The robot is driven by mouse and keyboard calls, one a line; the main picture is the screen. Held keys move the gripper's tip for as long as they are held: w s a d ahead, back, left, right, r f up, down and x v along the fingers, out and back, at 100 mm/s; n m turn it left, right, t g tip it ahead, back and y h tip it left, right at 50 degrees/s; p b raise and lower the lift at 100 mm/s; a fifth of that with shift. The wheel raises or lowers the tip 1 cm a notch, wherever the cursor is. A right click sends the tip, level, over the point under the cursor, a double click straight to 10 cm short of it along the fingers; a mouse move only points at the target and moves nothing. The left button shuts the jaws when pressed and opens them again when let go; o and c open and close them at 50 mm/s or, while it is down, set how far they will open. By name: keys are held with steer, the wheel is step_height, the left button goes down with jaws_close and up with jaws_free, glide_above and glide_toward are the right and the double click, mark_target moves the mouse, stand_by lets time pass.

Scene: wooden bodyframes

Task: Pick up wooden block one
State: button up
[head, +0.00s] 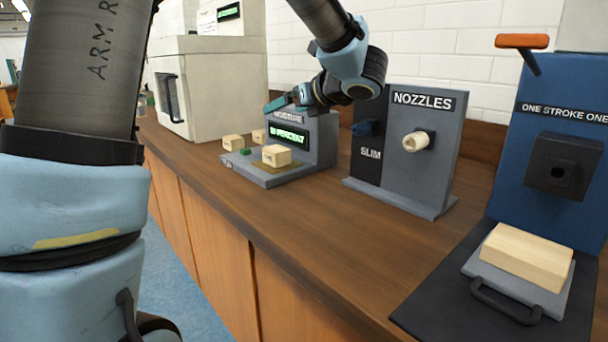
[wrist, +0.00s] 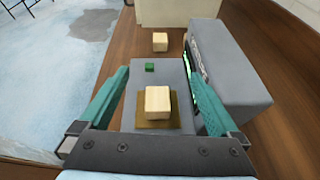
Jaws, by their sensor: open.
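A small pale wooden block (head: 277,155) sits on the brown pad of the grey moisture meter (head: 322,150); in the wrist view this block (wrist: 157,102) appears between my fingers. Two more small blocks stand behind it, one at the left (head: 233,142) and one partly hidden (head: 259,137); one further block shows in the wrist view (wrist: 160,42). I cannot tell which is block one.
A green button (wrist: 150,67) is on the meter's base, and its upright display housing (wrist: 228,70) stands close to the right finger. In the head view, the nozzle stand (head: 425,150) and a blue machine with a larger wooden block (head: 527,257) are at right. The counter's front is clear.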

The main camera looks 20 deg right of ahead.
steer(key=s+n, duration=0.1)
steer(key=p, duration=0.1)
glide_toward(278, 148)
steer(key=w, duration=0.1)
steer(key=w+a+f, duration=0.1)
steer(key=w, duration=0.1)
steer(key=shift+a+f+g, duration=0.1)
steer(key=shift+f+g, duration=0.15)
steer(key=shift+g, duration=0.05)
steer(key=shift+y, duration=0.3)
steer(key=p+x, duration=0.1)
steer(key=x, duration=0.5)
steer(key=shift+w+a+f, duration=0.15)
steer(key=shift+w, duration=0.15)
jaws_close()
